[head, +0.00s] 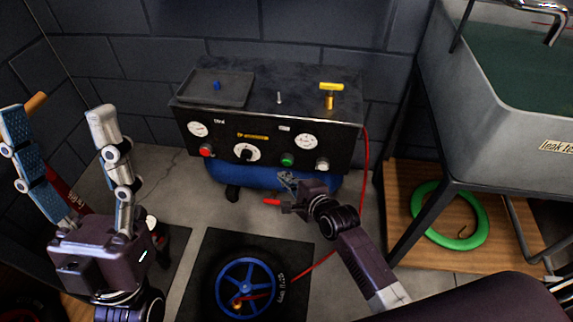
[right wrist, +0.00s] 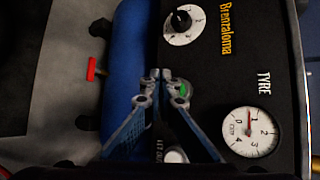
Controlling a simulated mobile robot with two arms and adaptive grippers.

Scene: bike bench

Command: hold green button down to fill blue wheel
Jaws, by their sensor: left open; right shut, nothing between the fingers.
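The green button (head: 287,159) is on the front panel of the black-topped compressor (head: 270,135). In the right wrist view the green button (right wrist: 184,91) shows partly, beside my right fingertips and partly covered by a finger. My right gripper (head: 287,184) is shut and empty, just below and in front of the panel; its fingertips (right wrist: 160,76) meet in the wrist view. I cannot tell whether it touches the button. The blue wheel (head: 227,273) with its black tyre lies flat on a dark mat (head: 215,243). My left gripper (head: 57,112) is open and empty at far left.
A red hose (head: 365,155) runs from the compressor's right side towards the wheel. The TYRE gauge (right wrist: 250,132) is near the button. A red handle (head: 271,201) juts out below the panel. A sink (head: 500,130) stands at right, above a shelf holding a green ring (head: 425,200).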

